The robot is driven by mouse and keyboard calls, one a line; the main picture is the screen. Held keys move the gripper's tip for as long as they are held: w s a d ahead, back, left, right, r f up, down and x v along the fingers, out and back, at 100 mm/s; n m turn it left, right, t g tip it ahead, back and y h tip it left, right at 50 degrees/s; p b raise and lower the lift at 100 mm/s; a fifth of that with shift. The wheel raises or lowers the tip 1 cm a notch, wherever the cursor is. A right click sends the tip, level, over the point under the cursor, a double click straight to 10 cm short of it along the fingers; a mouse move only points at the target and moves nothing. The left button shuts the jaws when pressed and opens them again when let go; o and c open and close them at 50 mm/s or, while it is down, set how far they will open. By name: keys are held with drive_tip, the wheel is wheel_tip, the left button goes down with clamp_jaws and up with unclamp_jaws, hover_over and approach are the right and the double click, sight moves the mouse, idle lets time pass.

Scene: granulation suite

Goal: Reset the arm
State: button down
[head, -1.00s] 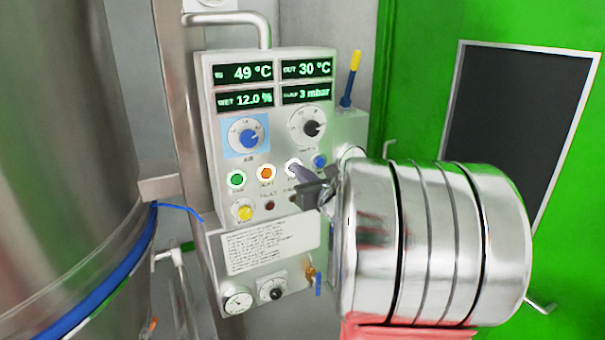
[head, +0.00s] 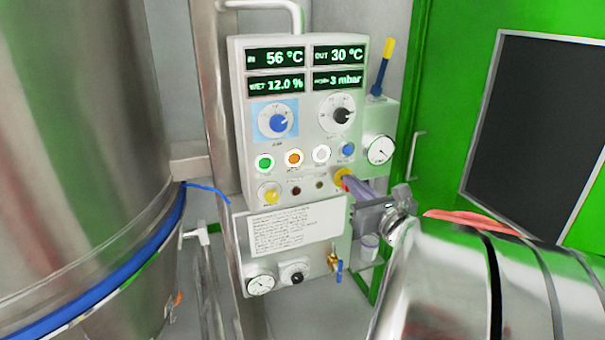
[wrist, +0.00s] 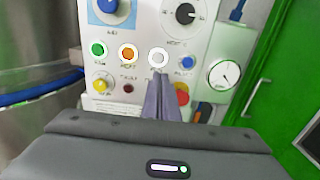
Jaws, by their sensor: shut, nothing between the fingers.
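My gripper (head: 347,179) is in front of the lower right of the control panel (head: 240,130), shut, with nothing between its fingers. In the wrist view my gripper (wrist: 164,80) shows as two grey-purple fingers pressed together, their tips just below the white button (wrist: 158,57) in the picture. In the head view the white button (head: 321,154) is in plain sight, up and left of the fingertips. A yellow-rimmed red button (head: 341,176) is partly hidden by the fingers. I cannot tell whether the fingers touch the panel.
A large steel vessel (head: 75,150) with a blue band stands at the left. A green door (head: 440,110) with a dark window is at the right. A gauge (head: 380,150), a brass valve (head: 334,262) and a blue-yellow lever (head: 383,65) stick out by the panel.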

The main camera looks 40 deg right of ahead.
idle(0.7)
drive_tip(key=w+a+f+n+g+y, duration=0.1)
drive_tip(key=a+f+n+g+y, duration=0.3)
drive_tip(key=a+n, duration=0.5)
drive_tip(key=a+f+n+g+y, duration=0.1)
drive_tip(key=a+f+n+y, duration=0.4)
drive_tip(key=a, duration=0.7)
drive_tip(key=s+a+f+n+g, duration=0.5)
drive_tip(key=s+a+n+g, duration=0.1)
drive_tip(key=a+n, duration=0.25)
drive_tip(key=s+a+r+n+h, duration=0.3)
drive_tip(key=s+n, duration=0.4)
drive_tip(key=n, duration=0.9)
drive_tip(key=shift+a+r+g+h, duration=0.3)
drive_tip(key=shift+r+g+h, duration=0.15)
drive_tip(key=shift+h, duration=0.25)
drive_tip(key=shift+s+n, duration=0.2)
drive_tip(key=shift+n, duration=0.05)
